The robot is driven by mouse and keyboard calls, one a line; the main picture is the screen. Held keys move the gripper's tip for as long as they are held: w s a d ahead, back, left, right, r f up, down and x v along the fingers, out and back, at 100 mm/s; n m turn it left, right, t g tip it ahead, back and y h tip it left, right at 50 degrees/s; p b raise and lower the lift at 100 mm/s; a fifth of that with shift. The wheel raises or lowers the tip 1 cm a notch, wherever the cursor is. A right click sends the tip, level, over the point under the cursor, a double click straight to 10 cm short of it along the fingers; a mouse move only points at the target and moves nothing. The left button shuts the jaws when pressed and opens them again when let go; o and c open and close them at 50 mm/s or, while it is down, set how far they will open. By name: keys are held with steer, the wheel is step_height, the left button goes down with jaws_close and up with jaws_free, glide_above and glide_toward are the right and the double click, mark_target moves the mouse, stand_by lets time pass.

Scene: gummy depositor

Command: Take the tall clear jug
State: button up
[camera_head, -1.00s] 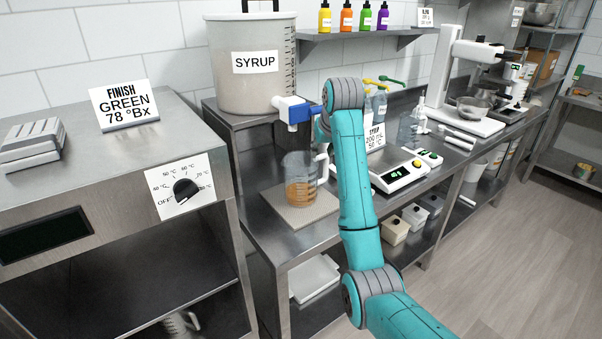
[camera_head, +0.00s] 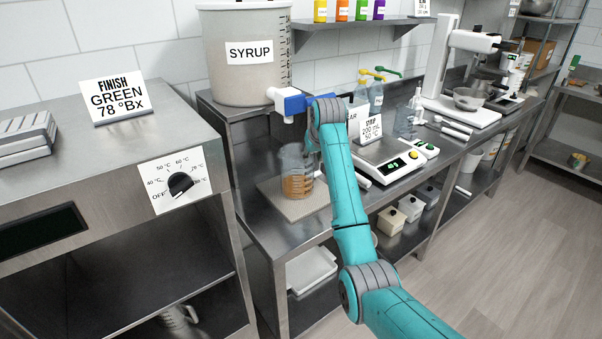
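The tall clear jug (camera_head: 294,171) stands upright on a light square mat on the steel bench. It has amber liquid in its lower part. It stands below and near the white and blue tap (camera_head: 281,105) of the syrup tank. My arm's wrist (camera_head: 326,117) is just right of the tap, above and to the right of the jug, and my forearm hides the jug's right side. My gripper does not show; my own arm hides that area.
The syrup tank (camera_head: 245,75) stands on a raised shelf behind the jug. A scale (camera_head: 388,163), pump bottles and a label card (camera_head: 371,130) are right of my arm. A cabinet with a dial (camera_head: 181,185) stands at left. Floor at right is clear.

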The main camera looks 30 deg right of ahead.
steer(key=shift+w+f, duration=0.1)
steer(key=shift+f, duration=0.05)
jaws_close()
stand_by(0.4)
